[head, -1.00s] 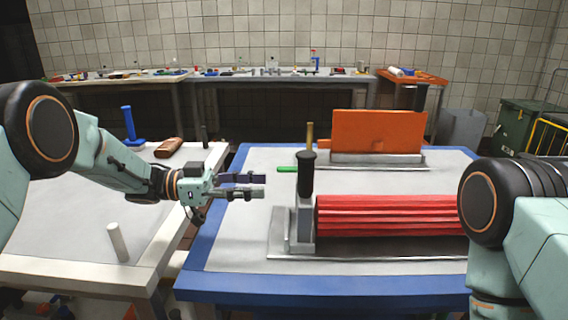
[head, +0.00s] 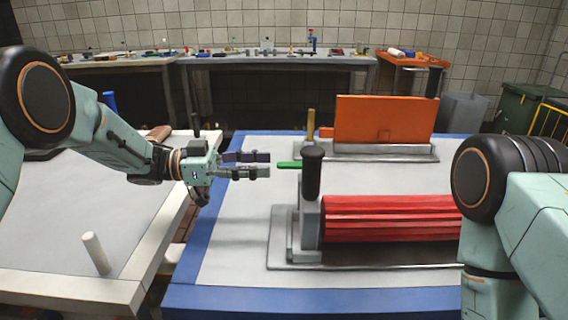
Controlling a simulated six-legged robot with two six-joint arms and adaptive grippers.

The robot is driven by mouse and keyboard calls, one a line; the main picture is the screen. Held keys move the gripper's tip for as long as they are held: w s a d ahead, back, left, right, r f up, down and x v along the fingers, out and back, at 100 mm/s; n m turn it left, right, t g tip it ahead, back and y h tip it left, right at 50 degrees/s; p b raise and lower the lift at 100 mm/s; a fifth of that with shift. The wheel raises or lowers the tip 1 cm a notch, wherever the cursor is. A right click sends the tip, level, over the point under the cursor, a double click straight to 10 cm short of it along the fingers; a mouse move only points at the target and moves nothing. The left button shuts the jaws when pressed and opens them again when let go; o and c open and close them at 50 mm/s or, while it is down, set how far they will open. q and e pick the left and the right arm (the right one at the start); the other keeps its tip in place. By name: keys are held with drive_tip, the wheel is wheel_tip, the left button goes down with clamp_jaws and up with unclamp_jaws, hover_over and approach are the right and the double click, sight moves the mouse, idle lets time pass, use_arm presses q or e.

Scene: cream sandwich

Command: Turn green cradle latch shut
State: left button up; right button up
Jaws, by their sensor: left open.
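The green latch (head: 289,165) is a short bar pointing left. Its right end meets or passes behind a black upright handle (head: 313,172) on the grey cradle (head: 308,222), which holds a red ribbed roller (head: 385,219). I cannot tell which of the two stands the latch is fixed to. My left gripper (head: 267,164) is open and empty, its fingers pointing right. Its tips are just left of the latch's free end, level with it in the picture, and a small gap shows. My right arm shows at the right edge, but its gripper is out of view.
An orange plate (head: 384,117) stands on a second grey base behind, with a brass-coloured post (head: 310,125) at its left. The blue-edged table (head: 300,298) is bare left of the cradle. A white table (head: 60,225) with a white peg (head: 96,253) stands at left.

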sight(285, 164)
use_arm(q)
drive_tip(key=d+b, duration=0.1)
drive_tip(key=d, duration=0.4)
drive_tip(key=shift+w+f, duration=0.1)
drive_tip(key=shift+f, duration=0.05)
drive_tip(key=shift+d, duration=0.45)
drive_tip(key=shift+c, duration=0.3)
drive_tip(key=shift+a, duration=0.1)
drive_tip(key=shift+c, duration=0.7)
clamp_jaws()
